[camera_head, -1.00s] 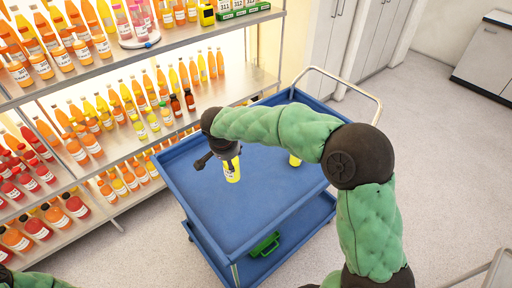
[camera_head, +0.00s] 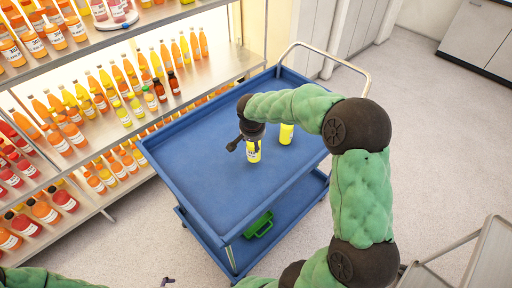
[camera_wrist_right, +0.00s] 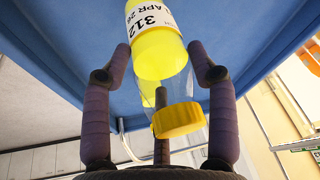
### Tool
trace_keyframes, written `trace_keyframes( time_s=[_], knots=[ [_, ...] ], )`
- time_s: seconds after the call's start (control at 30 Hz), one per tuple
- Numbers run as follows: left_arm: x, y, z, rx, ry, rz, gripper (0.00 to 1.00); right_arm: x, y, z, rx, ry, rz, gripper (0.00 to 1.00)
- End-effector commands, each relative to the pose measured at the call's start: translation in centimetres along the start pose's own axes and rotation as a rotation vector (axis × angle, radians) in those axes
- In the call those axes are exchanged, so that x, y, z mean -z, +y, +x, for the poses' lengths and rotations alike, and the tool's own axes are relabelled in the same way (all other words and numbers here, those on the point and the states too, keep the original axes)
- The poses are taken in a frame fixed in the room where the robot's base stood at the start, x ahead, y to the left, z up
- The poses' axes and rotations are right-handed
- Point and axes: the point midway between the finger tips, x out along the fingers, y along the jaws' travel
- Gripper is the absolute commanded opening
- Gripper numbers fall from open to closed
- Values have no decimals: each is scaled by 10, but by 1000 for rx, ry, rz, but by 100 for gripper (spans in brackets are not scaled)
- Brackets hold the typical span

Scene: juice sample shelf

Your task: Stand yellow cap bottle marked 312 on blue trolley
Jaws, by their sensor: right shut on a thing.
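My right gripper (camera_head: 252,135) is shut on a bottle of yellow juice (camera_head: 253,152) above the blue trolley's top tray (camera_head: 205,180). In the right wrist view the bottle (camera_wrist_right: 160,55) has a white label reading 312 and a yellow cap (camera_wrist_right: 178,119), and the gripper's fingers (camera_wrist_right: 160,65) are on both sides of it. The bottle looks close to upright. I cannot tell whether its base touches the tray. Only a small purple tip (camera_head: 167,281), perhaps of my left gripper, shows at the bottom edge; its state cannot be seen.
Another yellow bottle (camera_head: 286,133) stands on the trolley, partly hidden by my right arm. Shelves (camera_head: 150,125) full of juice bottles line the left. A green crate (camera_head: 259,224) is on the trolley's lower deck. The left and front of the top tray are clear.

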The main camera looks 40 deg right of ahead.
Motion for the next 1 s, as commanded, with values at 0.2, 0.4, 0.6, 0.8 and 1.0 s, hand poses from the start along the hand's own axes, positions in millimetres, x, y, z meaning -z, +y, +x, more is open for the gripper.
trace_keyframes(
  time_s=[0.2,0.4,0.6,0.8,1.0],
  knots=[
    [0,-1,4,0,0,0,100,3,9,15,0,1,1,15],
    [1,-5,14,0,0,0,100,-7,9,40,1,1,-1,15],
    [1,-4,13,0,0,0,100,-7,9,39,1,2,-1,15],
    [1,-6,16,0,0,0,100,-8,9,42,1,0,-1,64],
    [1,-5,15,0,0,0,100,-8,9,41,1,1,-1,83]
  ],
)
